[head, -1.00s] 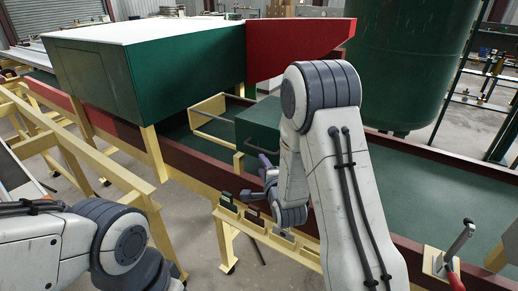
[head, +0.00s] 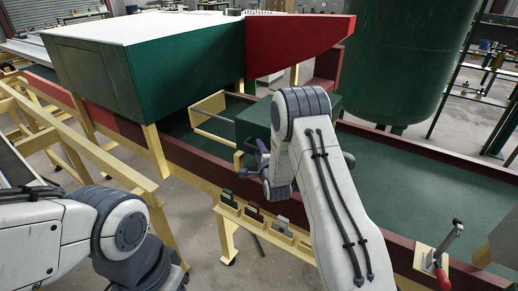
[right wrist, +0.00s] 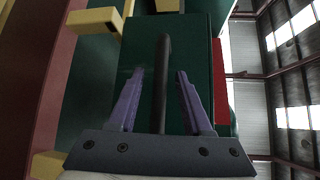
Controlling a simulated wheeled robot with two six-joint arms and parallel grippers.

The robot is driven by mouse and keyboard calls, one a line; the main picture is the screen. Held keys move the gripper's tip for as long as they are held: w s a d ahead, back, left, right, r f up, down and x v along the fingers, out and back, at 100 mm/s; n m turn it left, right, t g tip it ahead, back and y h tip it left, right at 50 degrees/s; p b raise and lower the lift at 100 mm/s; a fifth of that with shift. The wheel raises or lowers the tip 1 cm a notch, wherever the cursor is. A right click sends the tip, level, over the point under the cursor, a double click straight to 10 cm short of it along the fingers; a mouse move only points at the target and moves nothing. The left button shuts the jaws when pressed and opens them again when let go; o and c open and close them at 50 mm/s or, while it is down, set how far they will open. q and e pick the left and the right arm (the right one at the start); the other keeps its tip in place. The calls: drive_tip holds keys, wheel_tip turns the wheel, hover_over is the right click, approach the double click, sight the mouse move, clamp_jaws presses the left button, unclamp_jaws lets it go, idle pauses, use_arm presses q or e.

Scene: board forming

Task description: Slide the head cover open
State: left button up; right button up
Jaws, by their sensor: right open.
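The head cover appears to be the dark green box (head: 252,124) set in the long green trough, partly hidden behind my right arm in the head view. Its green face (right wrist: 192,50) fills the middle of the right wrist view. A dark bar handle (right wrist: 164,75) stands out from that face. My right gripper (head: 258,152) is at the near side of the box. In the right wrist view its purple fingers (right wrist: 158,95) are open, one on each side of the bar, with gaps showing. My left arm shows at lower left, but its gripper is not visible.
The trough's maroon side rail (head: 190,161) runs below the gripper. Small blocks on a yellow ledge (head: 253,216) lie just in front. A yellow frame (head: 210,113) stands left of the box. A red-handled lever (head: 441,262) is at lower right.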

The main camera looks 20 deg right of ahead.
clamp_jaws()
idle(1.4)
